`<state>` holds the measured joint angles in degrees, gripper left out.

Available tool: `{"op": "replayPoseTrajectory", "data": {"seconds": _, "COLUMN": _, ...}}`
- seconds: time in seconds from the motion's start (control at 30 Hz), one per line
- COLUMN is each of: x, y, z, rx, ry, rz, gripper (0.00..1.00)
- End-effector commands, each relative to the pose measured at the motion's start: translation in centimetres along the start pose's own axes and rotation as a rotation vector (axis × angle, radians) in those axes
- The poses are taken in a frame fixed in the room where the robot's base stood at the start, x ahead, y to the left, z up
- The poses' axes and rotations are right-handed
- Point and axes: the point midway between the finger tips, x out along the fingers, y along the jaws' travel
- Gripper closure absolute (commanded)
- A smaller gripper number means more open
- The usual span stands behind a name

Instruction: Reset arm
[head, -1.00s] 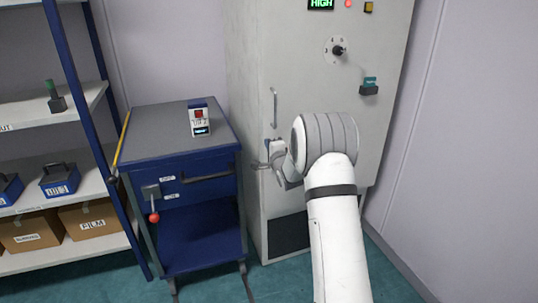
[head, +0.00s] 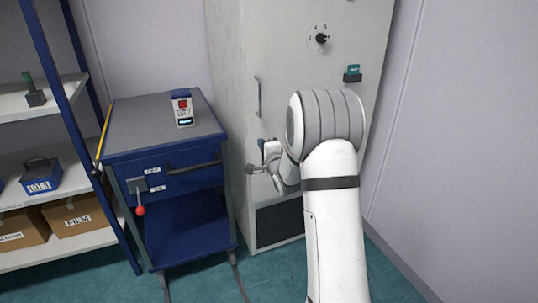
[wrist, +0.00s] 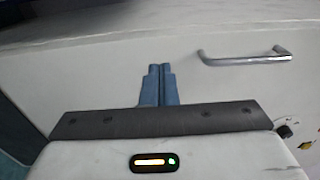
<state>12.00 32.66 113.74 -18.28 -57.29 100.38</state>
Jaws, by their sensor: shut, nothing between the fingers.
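My gripper (head: 254,169) is in front of the lower part of the tall grey cabinet (head: 232,120) in the head view, below its vertical handle (head: 258,97). In the wrist view my gripper's two blue fingers (wrist: 159,70) are together with nothing between them. The metal handle (wrist: 246,56) shows in the wrist view to the right of the fingers, apart from them. My arm partly hides the cabinet front.
A blue cart (head: 188,228) with a small labelled device (head: 182,108) on its grey top stands left of the cabinet. A red-knobbed lever (head: 140,210) sticks out of its front. Shelves (head: 60,165) with boxes are at far left.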

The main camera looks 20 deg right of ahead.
Motion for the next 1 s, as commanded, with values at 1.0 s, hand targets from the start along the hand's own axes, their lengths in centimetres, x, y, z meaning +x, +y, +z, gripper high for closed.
{"op": "replayPoseTrajectory", "data": {"seconds": 1.0, "x": -16.4, "y": -12.3, "z": 3.7, "rx": -0.701, "ry": -0.080, "rz": 0.595, "gripper": 1.00}}
